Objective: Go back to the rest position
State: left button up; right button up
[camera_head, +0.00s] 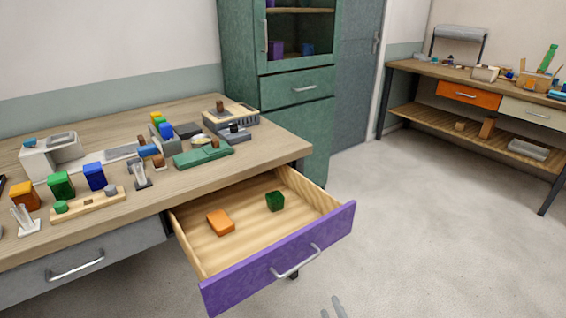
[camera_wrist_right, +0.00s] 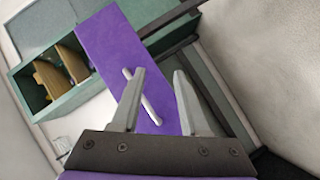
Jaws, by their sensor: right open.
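My right gripper (camera_head: 333,303) shows only as grey fingertips at the bottom edge of the head view, over the floor in front of the drawer. In the right wrist view its two fingers (camera_wrist_right: 159,72) stand apart with nothing held between them. The purple drawer (camera_head: 282,262) is pulled out from the table, and its silver handle (camera_head: 296,262) is apart from my fingers in the head view. In the wrist view a purple panel with a pale handle (camera_wrist_right: 142,97) shows behind the fingers. My left gripper is not in view.
The open drawer holds an orange block (camera_head: 220,222) and a dark green block (camera_head: 275,201). The wooden table (camera_head: 270,140) carries several blocks, trays and clear stands. A green cabinet (camera_head: 290,95) stands behind it. Floor (camera_head: 430,240) is clear to the right, before another workbench (camera_head: 420,70).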

jog(key=s+d+f+m+g+h, duration=0.1)
jog(key=s+d+m+g, duration=0.2)
jog(key=s, duration=0.4)
jog(key=s+d+f+m+g, duration=0.1)
jog(key=s+m+g, duration=0.35)
jog(key=s, duration=0.25)
jog(key=s+d+f+m+g+h, duration=0.1)
jog(key=s+d+m+g, duration=0.15)
jog(key=s+m, duration=0.35)
pick_arm(q)
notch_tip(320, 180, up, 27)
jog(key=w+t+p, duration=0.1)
jog(key=p, duration=2.2)
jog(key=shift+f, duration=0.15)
pick_arm(e)
notch_tip(320, 180, up, 27)
jog(key=t, duration=0.1)
jog(key=shift+a+f+n, duration=0.15)
jog(key=shift+a+n, duration=0.25)
jog(key=shift+n, duration=0.05)
